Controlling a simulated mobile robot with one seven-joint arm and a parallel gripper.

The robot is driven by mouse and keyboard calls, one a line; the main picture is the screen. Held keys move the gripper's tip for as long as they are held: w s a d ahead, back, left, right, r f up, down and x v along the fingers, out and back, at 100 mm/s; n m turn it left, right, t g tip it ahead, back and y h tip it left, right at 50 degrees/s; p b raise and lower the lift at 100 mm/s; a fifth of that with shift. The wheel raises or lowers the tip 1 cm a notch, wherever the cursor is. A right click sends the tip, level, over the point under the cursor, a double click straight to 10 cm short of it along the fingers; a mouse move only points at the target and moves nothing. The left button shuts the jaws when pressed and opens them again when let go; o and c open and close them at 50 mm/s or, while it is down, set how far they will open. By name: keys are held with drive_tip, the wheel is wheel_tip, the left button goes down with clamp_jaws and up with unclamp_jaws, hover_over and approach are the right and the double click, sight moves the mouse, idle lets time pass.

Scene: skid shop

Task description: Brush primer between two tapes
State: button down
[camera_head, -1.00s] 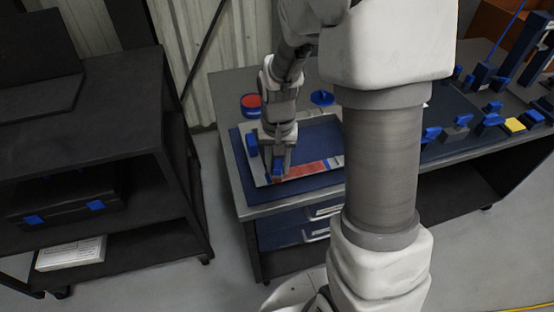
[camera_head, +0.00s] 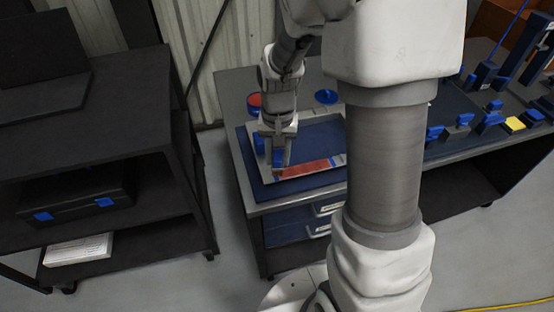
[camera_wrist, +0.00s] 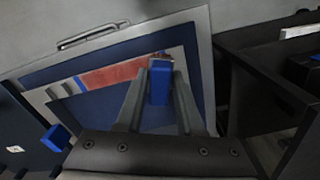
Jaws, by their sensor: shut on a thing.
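My gripper (camera_head: 281,161) is shut on a brush, whose blue handle (camera_wrist: 160,88) stands between the fingers in the wrist view. The brush's lower end is at or just above one end of a red primer strip (camera_head: 308,167); contact is unclear. The strip (camera_wrist: 112,75) runs along a light-edged panel (camera_head: 328,127) with a dark blue middle. A blue tape (camera_head: 338,160) crosses the strip's right end in the head view. The tape at the brush end is hidden or too small to make out. The panel lies on a blue mat (camera_head: 262,188).
A red-topped can (camera_head: 254,101) and a blue round lid (camera_head: 326,97) stand behind the panel. A blue block (camera_wrist: 56,137) shows at left in the wrist view. Several blue-handled tools and a yellow block (camera_head: 515,124) occupy the bench's right. A black shelf cart (camera_head: 85,125) stands left.

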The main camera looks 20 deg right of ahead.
drive_tip(key=shift+r+p, duration=1.9)
drive_tip(key=shift+r, duration=0.8)
